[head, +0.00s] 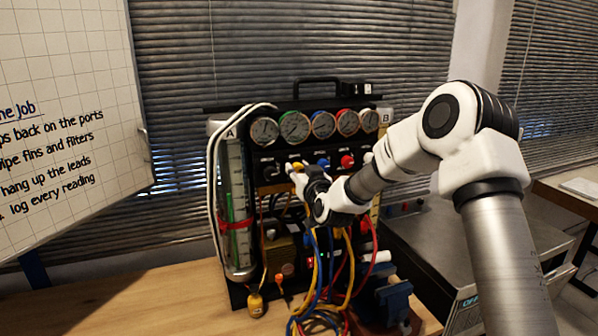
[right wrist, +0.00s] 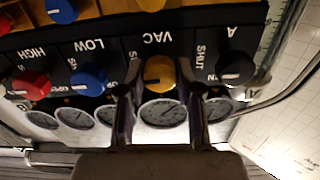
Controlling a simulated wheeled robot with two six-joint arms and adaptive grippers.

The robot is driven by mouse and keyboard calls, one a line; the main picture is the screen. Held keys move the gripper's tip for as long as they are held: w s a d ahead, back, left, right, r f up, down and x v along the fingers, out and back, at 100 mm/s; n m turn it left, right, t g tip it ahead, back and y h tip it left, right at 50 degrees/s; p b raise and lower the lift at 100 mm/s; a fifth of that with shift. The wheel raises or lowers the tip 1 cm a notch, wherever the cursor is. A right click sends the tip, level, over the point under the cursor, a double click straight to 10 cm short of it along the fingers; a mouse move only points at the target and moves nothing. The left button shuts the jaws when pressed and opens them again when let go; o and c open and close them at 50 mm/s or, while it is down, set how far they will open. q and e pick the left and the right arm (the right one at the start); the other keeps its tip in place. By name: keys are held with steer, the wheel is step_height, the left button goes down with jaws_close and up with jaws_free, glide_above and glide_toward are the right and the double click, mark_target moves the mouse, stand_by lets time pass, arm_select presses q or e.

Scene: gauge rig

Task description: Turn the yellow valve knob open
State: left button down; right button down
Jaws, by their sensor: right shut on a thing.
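The yellow valve knob (right wrist: 158,72) is under the label VAC on the black panel, between the two fingers of my right gripper (right wrist: 160,92). In the head view the gripper (head: 298,170) reaches the panel, and the yellow knob (head: 297,165) shows at its tips. The right gripper is shut on the yellow knob, one finger on each side. The wrist picture is upside down. The gripper and wrist hide part of the panel in the head view. My left gripper is out of view.
A black-handled valve (right wrist: 237,72), a blue knob (right wrist: 88,78) and a red knob (right wrist: 30,83) flank the yellow one closely. Gauges (head: 295,126) sit above. Coloured hoses (head: 322,310) hang below. A glass cylinder (head: 236,190) stands at left. The wooden bench (head: 130,305) is clear at left.

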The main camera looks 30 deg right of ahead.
steer(key=n, duration=0.8)
steer(key=shift+n, duration=0.3)
steer(key=n, duration=0.3)
steer(key=shift+n, duration=0.3)
steer(key=n+p, duration=0.1)
steer(key=n, duration=0.3)
steer(key=shift+n, duration=0.3)
steer(key=c, duration=0.8)
jaws_free()
steer(key=shift+w+f, duration=0.1)
steer(key=shift+o, duration=0.2)
